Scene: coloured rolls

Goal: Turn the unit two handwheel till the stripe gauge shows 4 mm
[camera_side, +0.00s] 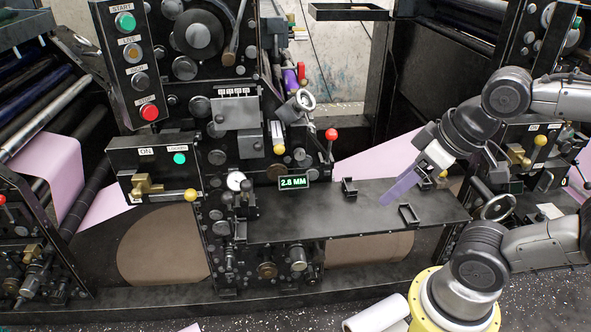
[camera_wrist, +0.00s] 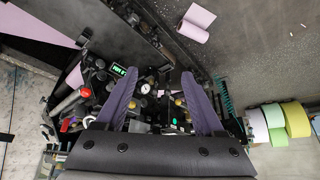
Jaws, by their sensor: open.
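A silver handwheel (camera_side: 298,103) sits on the middle press unit in the side view, and a second silver handwheel (camera_side: 497,207) is at the right, partly behind my arm. I cannot read which belongs to unit two. A small lit gauge display (camera_side: 292,182) reads 2.8 MM; a green display also shows, too small to read, in the wrist view (camera_wrist: 119,71). My gripper (camera_side: 388,199) is open and empty above the dark shelf, right of and lower than the middle handwheel, apart from both wheels. Its two purple fingers are spread in the wrist view (camera_wrist: 158,74).
The dark shelf (camera_side: 300,225) carries small black handles. A red-knobbed lever (camera_side: 331,134) stands between the middle handwheel and my gripper. A control box with START and other buttons (camera_side: 135,65) is at the upper left. Pink web (camera_side: 375,155) runs behind my gripper.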

